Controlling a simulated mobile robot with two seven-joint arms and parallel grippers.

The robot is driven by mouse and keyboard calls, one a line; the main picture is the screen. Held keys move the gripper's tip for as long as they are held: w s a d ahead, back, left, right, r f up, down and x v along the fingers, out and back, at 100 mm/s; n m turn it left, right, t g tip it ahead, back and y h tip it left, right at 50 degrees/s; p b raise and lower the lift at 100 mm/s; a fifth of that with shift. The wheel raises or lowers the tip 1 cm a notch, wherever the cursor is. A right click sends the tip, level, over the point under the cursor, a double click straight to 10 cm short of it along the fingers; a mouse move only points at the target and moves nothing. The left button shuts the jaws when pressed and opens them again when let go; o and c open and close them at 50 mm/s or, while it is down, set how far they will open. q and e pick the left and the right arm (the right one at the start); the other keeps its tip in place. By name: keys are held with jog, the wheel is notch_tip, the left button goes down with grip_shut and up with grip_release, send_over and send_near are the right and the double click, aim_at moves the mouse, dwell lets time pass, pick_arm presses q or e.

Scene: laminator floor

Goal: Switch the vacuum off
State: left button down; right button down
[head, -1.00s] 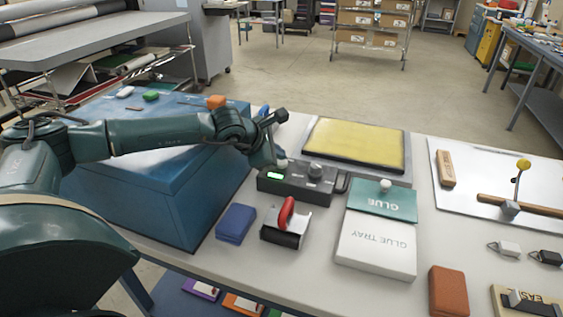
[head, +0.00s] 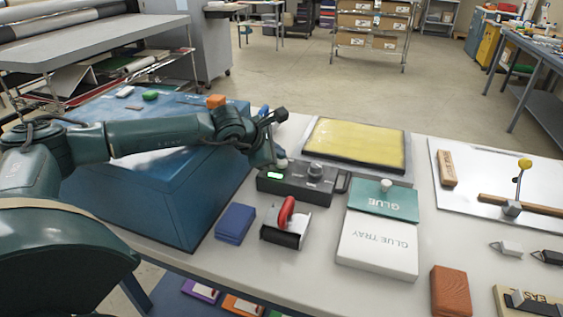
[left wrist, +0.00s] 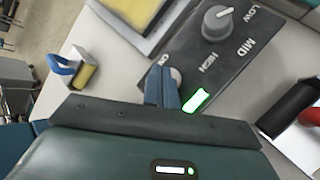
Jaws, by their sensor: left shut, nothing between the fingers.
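The black control box (head: 298,184) lies on the pale table, with a lit green indicator (head: 274,175) and a grey knob (head: 316,169). In the left wrist view, its knob (left wrist: 217,22) stands among the LOW, MID and HIGH labels, and the green indicator (left wrist: 196,100) is lit. My left gripper (head: 279,160) is shut and empty, its tips down at the box's left end. In the left wrist view its fingers (left wrist: 163,84) are at a round pale button (left wrist: 177,76) beside the ON label, partly hiding it. I cannot tell whether they touch. My right gripper is out of view.
A framed yellow panel (head: 357,143) lies behind the box. A large blue box (head: 150,190) stands left, under my left arm.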

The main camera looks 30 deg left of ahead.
pick_arm(q)
jog(key=shift+s+d+f+b, duration=0.15)
jog(key=shift+d+f+b, duration=0.1)
jog(key=shift+f, duration=0.25)
jog(key=shift+s+d+f+b, duration=0.15)
jog(key=shift+f+b, duration=0.05)
jog(key=shift+f, duration=0.25)
jog(key=shift+s+r, duration=0.15)
dwell(0.3)
jog(key=shift+r, duration=0.1)
jog(key=shift+r+p, duration=0.3)
jog(key=shift+r, duration=0.5)
jog(key=r+p, duration=0.1)
jog(key=r, duration=0.2)
jog(key=shift+a+r+p, duration=0.2)
jog(key=shift+r+p, duration=0.15)
jog(key=shift+r, duration=0.1)
jog(key=shift+a, duration=0.1)
